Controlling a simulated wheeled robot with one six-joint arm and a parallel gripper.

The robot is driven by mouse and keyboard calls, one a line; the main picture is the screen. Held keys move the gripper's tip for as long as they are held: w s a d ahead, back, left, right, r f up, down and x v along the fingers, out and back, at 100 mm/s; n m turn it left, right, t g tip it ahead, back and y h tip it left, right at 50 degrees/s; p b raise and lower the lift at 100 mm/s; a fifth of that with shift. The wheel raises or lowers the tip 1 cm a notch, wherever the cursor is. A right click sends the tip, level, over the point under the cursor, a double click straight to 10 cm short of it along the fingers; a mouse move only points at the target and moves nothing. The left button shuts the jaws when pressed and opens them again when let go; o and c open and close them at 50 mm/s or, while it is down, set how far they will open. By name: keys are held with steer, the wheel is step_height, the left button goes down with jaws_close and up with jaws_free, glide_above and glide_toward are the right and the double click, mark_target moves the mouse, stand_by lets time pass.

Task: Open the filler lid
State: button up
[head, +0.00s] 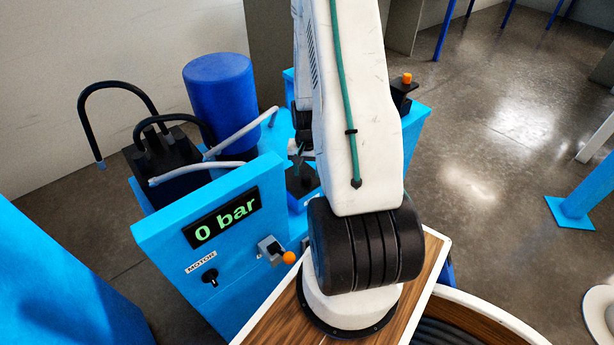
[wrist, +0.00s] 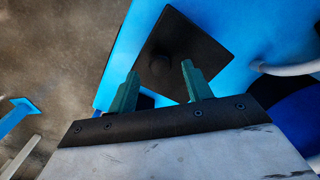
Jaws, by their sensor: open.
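A dark square plate with a round knob, which looks like the filler lid (wrist: 200,50), lies flat on a bright blue surface in the wrist view. It appears shut. In the head view a dark piece (head: 301,184), probably the same lid, shows just left of my arm, partly hidden. My gripper (wrist: 160,72) has two green fingers spread apart with nothing between them. The knob (wrist: 160,66) appears in the gap between the fingertips in the picture; I cannot tell how far beyond them it is. In the head view my gripper (head: 299,150) is small and mostly hidden by my arm.
A blue cylinder (head: 221,95) and grey pipes (head: 238,135) stand left of the lid. The front panel (head: 165,245) carries a "0 bar" display (head: 222,217), a motor knob and an orange-tipped lever (head: 288,258). A black box with an orange button (head: 406,80) sits at the right.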

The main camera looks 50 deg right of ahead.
mark_target(307, 177)
steer(key=shift+f, duration=1.7)
jaws_close()
